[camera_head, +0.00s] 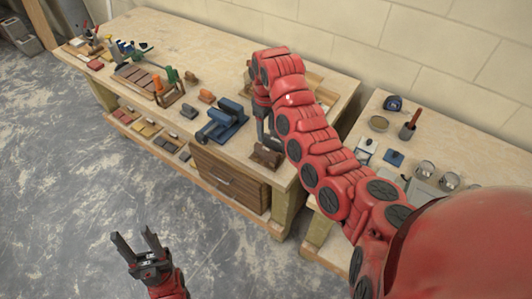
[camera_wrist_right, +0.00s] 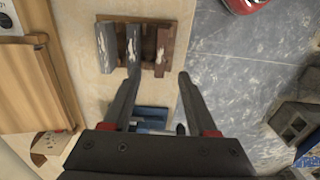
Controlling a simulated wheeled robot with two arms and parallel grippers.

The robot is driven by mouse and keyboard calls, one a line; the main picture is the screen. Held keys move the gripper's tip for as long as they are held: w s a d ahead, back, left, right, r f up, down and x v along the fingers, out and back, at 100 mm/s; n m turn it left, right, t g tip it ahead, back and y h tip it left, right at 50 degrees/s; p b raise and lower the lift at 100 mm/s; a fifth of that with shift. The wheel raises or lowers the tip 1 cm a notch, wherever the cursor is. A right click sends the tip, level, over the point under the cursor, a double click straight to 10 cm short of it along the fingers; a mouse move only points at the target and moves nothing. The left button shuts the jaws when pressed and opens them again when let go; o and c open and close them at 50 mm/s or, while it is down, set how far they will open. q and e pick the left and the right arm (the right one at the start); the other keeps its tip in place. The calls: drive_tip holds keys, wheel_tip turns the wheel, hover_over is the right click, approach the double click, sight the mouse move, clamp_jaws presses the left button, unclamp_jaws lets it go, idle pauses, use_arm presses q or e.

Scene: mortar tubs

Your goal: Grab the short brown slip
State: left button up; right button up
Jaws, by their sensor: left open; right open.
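A brown rack (camera_wrist_right: 147,22) lies on the bench top in the right wrist view. It carries a grey slip (camera_wrist_right: 107,48), a darker slip (camera_wrist_right: 133,45) and a short reddish-brown slip (camera_wrist_right: 162,48) with pale smears. In the head view a small brown piece (camera_head: 266,157) shows near the bench's front right end, just below my right gripper (camera_head: 266,138). In the wrist view my right gripper (camera_wrist_right: 158,76) is open and empty, with its fingertips towards the rack. My left gripper (camera_head: 138,243) is open and empty over the floor, away from the bench.
A blue tool (camera_head: 222,121) stands left of my right gripper; blue also shows between its fingers. Wooden stands and small blocks (camera_head: 207,96) occupy the bench further left. A second table (camera_head: 440,150) holds jars and a brush pot. The floor (camera_head: 60,180) before the bench is clear.

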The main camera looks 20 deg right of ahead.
sight(266, 149)
wheel_tip(266, 149, down, 3)
drive_tip(key=shift+f+p, duration=0.2)
drive_tip(key=shift+p, duration=0.35)
drive_tip(key=f+p, duration=0.1)
drive_tip(key=f, duration=0.1)
drive_tip(key=f+p, duration=0.2)
drive_tip(key=shift+s+a+f, duration=0.1)
drive_tip(key=shift+s+f, duration=0.1)
drive_tip(key=shift+w+f, duration=0.1)
drive_tip(key=shift+f, duration=0.45)
clamp_jaws()
